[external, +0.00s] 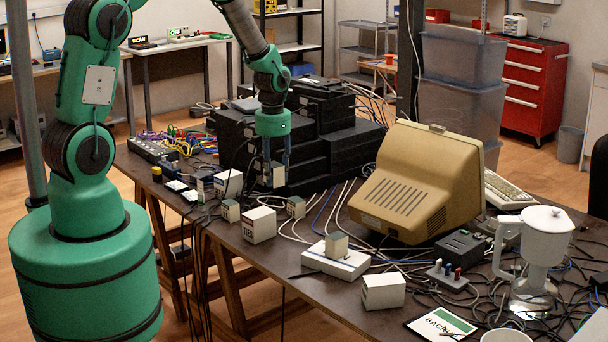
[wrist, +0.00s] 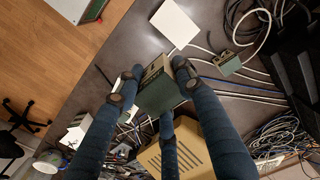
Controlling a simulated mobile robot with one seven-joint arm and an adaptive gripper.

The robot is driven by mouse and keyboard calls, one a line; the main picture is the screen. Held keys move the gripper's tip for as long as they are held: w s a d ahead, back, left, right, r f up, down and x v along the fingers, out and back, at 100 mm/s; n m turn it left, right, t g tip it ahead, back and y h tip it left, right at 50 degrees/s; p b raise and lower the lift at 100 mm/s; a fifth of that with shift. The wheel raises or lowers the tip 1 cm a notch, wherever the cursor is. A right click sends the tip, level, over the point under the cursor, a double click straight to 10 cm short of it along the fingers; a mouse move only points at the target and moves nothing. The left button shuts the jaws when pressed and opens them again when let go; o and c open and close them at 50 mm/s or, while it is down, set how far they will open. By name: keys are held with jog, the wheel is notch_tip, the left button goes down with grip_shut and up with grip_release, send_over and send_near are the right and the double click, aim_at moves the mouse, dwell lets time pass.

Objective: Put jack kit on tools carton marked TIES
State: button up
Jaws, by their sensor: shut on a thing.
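My gripper (external: 276,181) hangs above the dark table in the external view, in front of the black stacked boxes. Its blue fingers are shut on a small pale box (external: 279,177), which seems to be the jack kit. In the wrist view my gripper (wrist: 154,82) holds the box (wrist: 162,97), grey-green with a tan face, between its fingertips. Several white cartons stand on the table below: one at the left (external: 227,184), one near the front edge (external: 259,225), one further right (external: 383,292). Their lettering is too small to read, so I cannot tell which is marked TIES.
Small cartons (external: 230,210) stand near the front edge. A beige monitor (external: 420,182), a clear-based jug (external: 535,250) and loose cables crowd the right side. Black stacked boxes (external: 240,145) stand behind my gripper.

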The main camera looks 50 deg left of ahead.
jog(key=shift+s+a, duration=1.1)
jog(key=shift+s, duration=7.45)
jog(key=shift+n, duration=0.3)
jog(key=shift+f, duration=2.75)
jog(key=shift+w, duration=0.15)
send_over(258, 212)
jog(key=shift+f, duration=0.75)
jog(key=shift+f+b, duration=0.3)
jog(key=shift+f, duration=1.5)
jog(key=shift+f, duration=0.1)
